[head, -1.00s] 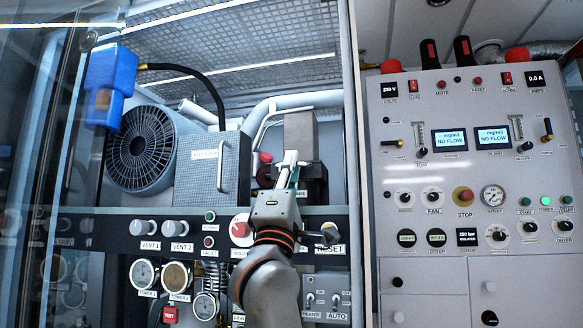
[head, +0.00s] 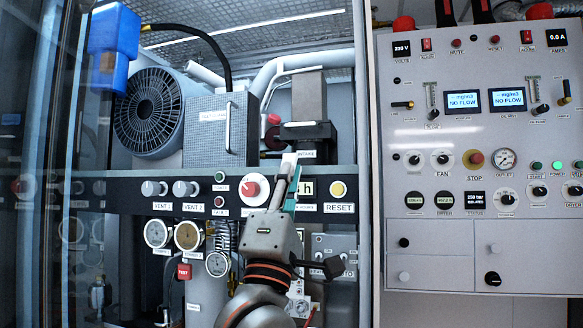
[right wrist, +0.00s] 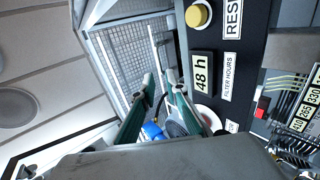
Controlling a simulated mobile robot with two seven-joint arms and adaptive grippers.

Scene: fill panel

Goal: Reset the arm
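The button also shows at the top of the right wrist view (right wrist: 197,15). My left gripper is in neither view.
Gauges (head: 187,235) are lower left. A white control panel (head: 430,255) stands at the right. The glass-fronted cabinet frame (head: 366,130) separates them.

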